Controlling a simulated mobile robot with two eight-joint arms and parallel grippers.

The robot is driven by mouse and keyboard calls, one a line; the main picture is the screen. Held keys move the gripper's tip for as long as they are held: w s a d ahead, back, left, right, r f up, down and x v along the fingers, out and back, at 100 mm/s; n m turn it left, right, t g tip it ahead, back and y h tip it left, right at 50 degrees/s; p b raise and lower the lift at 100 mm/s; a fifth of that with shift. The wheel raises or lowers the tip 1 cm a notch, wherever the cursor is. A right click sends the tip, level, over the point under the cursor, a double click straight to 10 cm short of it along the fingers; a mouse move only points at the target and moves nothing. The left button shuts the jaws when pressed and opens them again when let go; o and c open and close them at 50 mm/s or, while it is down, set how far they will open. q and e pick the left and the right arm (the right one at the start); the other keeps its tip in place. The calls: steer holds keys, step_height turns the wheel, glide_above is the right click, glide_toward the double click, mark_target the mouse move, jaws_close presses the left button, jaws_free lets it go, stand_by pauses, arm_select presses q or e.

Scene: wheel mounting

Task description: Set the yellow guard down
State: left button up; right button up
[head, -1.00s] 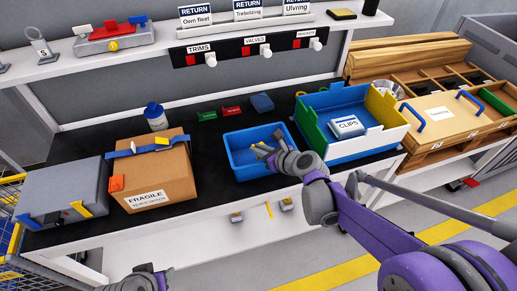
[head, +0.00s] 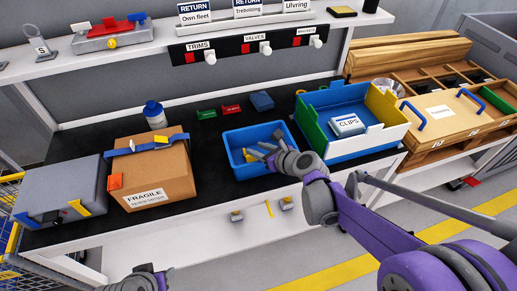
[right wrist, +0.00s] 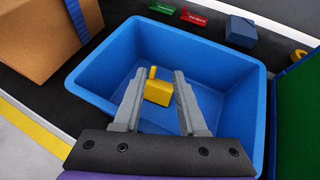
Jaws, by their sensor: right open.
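The yellow guard (right wrist: 158,91) is a small yellow block with a short upright tab. It sits inside the blue tray (right wrist: 232,75), and it also shows in the head view (head: 250,156) near the tray's middle. My right gripper (head: 263,153) is over the blue tray (head: 232,167), its jaws open. In the right wrist view, its two grey fingers (right wrist: 155,78) are spread on either side of the guard, with a gap on both sides. The fingers partly cover the tray floor. Only a grey and purple part of my left arm shows at the bottom left.
A cardboard box (head: 160,180) marked FRAGILE stands left of the tray. A blue, green and yellow bin (head: 370,143) with a CLIPS box (head: 347,125) stands close on the right. Small green (head: 207,114), red (head: 231,109) and blue (head: 262,101) pieces lie behind the tray.

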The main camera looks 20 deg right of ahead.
steer(key=shift+r+p, duration=0.4)
steer(key=shift+r, duration=0.3)
steer(key=p+v, duration=0.1)
steer(key=v, duration=1.1)
steer(key=s+f+n+g+h, duration=0.2)
steer(key=s+n, duration=0.7)
steer(key=n, duration=0.6)
steer(key=s+a+f+n+g+h, duration=0.1)
steer(key=s+f+n+g+h, duration=0.2)
steer(key=s+f+n, duration=0.4)
steer(key=s+n+g, duration=0.1)
steer(key=s+n, duration=0.1)
steer(key=n, duration=0.7)
